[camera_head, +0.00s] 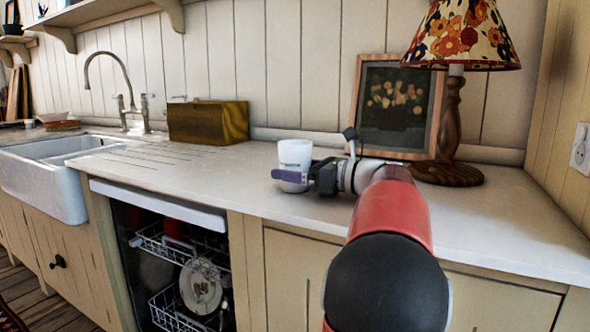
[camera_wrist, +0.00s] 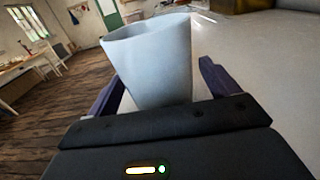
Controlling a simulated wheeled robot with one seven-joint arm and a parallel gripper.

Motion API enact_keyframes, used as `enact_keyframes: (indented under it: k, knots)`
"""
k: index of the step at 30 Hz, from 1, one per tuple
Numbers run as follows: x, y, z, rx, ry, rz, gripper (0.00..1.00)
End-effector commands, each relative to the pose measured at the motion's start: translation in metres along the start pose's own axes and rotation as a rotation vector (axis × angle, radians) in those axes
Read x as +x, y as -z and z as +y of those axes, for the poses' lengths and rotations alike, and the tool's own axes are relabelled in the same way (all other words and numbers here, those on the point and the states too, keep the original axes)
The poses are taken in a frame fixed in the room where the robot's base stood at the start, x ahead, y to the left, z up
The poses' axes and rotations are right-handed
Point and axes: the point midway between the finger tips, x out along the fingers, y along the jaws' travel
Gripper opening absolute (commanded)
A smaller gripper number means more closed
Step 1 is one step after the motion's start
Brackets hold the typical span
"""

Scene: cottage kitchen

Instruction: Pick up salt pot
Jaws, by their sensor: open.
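The salt pot (camera_head: 295,157) is a white, cup-shaped pot standing upright on the pale counter. In the wrist view the pot (camera_wrist: 152,62) is large and central, with its wide open rim toward the top. My gripper (camera_head: 290,176) is at the pot's lower part, reaching in from the right. In the wrist view the purple fingers of my gripper (camera_wrist: 158,85) are open, one on each side of the pot. A gap shows beside the right finger; whether the left finger touches the pot cannot be told. The fingers hide part of the pot's lower side.
A wooden box (camera_head: 208,122) stands at the back wall. A framed picture (camera_head: 395,105) and a lamp (camera_head: 455,100) stand behind my arm. A white sink (camera_head: 50,180) is at the left. An open dishwasher (camera_head: 185,275) is below the counter (camera_head: 210,170), which is clear left of the pot.

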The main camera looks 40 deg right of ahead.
Motion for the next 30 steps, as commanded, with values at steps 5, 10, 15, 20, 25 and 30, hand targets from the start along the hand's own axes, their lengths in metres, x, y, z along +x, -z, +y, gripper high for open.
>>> enact_keyframes:
  k: [5, 10, 15, 20, 25, 30]
  knots:
    - [0.019, 0.0, 0.0, 0.001, -0.001, 0.0, 0.87]
    - [0.021, 0.0, 0.0, 0.0, 0.001, 0.0, 0.87]
    - [0.021, 0.0, 0.0, 0.0, 0.001, 0.0, 0.76]
    - [0.021, 0.0, 0.0, 0.0, 0.0, 0.0, 0.55]
    - [0.021, 0.0, 0.0, 0.0, 0.0, 0.0, 0.36]
    - [0.021, -0.001, 0.0, 0.0, 0.0, -0.001, 0.36]
